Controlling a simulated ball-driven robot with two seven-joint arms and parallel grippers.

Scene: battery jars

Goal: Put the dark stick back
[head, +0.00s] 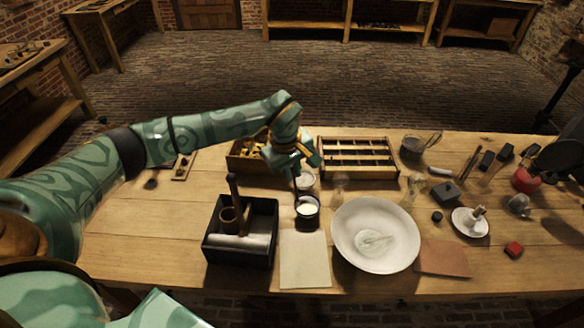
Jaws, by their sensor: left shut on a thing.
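My left gripper (297,171) is above the middle of the workbench, pointing down, shut on a thin dark stick (296,188). Little of the stick shows below the fingers. Its lower end is by the rim of a small dark cup with pale contents (308,208); I cannot tell whether it is inside or behind. A black open box (262,250) stands to the left, with a pale floor. In it are a brown ring-shaped piece (229,221) and another dark upright stick (233,190). My right gripper is not in view.
A wooden rack with slots (358,174) and a wooden tray with yellow pieces (240,164) stand behind. Clear glass jars (340,185) are close to the right. A large white bowl (350,258) and a pale sheet (305,272) are in front. The bench's left part is mostly clear.

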